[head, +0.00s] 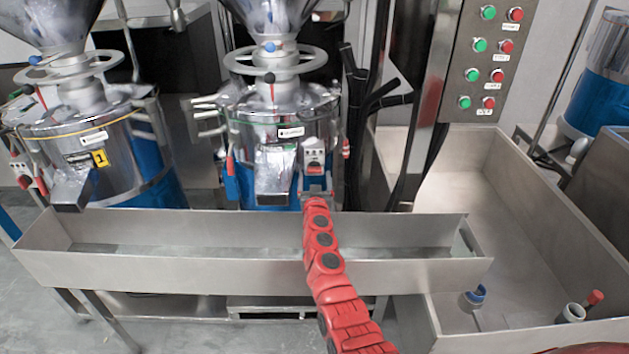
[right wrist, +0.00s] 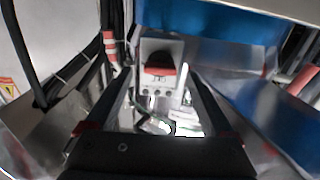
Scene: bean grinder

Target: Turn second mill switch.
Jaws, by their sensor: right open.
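The second mill (head: 283,135), a steel and blue machine with a hopper on top, stands in the middle of the head view. Its switch (head: 314,157) is a small grey box on the front, right of the spout. In the right wrist view the switch (right wrist: 160,66) shows a black and red knob on a light plate. My right gripper (head: 317,188) is just below and in front of the switch. In the right wrist view its two dark fingers (right wrist: 160,82) are open, on either side of the switch plate, with nothing visibly gripped. My left gripper is not in view.
The first mill (head: 100,145) stands at left. A long steel trough (head: 200,270) runs in front, under my right arm. A panel (head: 488,60) with green and red buttons is at upper right, above a wide steel basin (head: 500,190). Dark hoses hang right of the second mill.

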